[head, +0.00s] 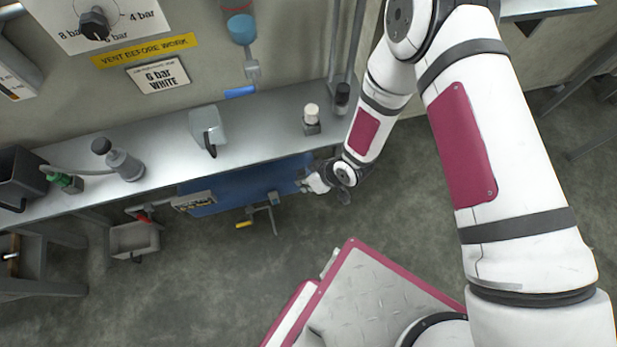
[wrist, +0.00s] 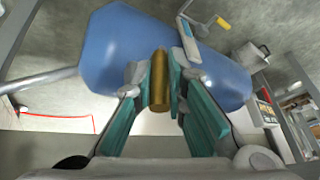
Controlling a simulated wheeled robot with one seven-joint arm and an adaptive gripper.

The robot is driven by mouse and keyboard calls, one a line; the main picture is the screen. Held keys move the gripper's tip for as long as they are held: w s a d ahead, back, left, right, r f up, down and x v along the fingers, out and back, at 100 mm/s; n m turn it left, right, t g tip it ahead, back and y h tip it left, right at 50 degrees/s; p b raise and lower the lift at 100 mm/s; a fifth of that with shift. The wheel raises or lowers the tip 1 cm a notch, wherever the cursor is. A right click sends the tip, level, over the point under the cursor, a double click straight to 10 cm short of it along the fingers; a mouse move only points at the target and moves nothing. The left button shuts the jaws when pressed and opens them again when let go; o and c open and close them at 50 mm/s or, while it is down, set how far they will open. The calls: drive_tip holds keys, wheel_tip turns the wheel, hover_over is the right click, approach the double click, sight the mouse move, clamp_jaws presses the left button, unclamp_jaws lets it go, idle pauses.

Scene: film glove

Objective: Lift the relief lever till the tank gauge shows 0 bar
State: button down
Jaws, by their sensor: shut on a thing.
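The blue tank (head: 235,192) lies under the bench, its right part beside my gripper (head: 311,183). In the wrist view the tank (wrist: 115,50) fills the upper middle. My gripper (wrist: 157,88) has its teal-padded fingers closed around a brass cylindrical piece (wrist: 159,82) at the tank. I cannot tell whether this piece is the relief lever or its body. No tank gauge reading is legible in either view.
A grey bracket with a yellow-ended handle (head: 244,224) sticks out in front of the tank. A dial panel (head: 95,22) and signs are on the wall.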

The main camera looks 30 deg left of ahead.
drive_tip(key=shift+s+t+h+p, duration=0.2)
drive_tip(key=shift+t+h+p, duration=0.2)
drive_tip(key=shift+a, duration=0.1)
idle(0.3)
drive_tip(key=c, duration=1.9)
unclamp_jaws()
drive_tip(key=v, duration=1.2)
drive_tip(key=shift+s+a, duration=0.1)
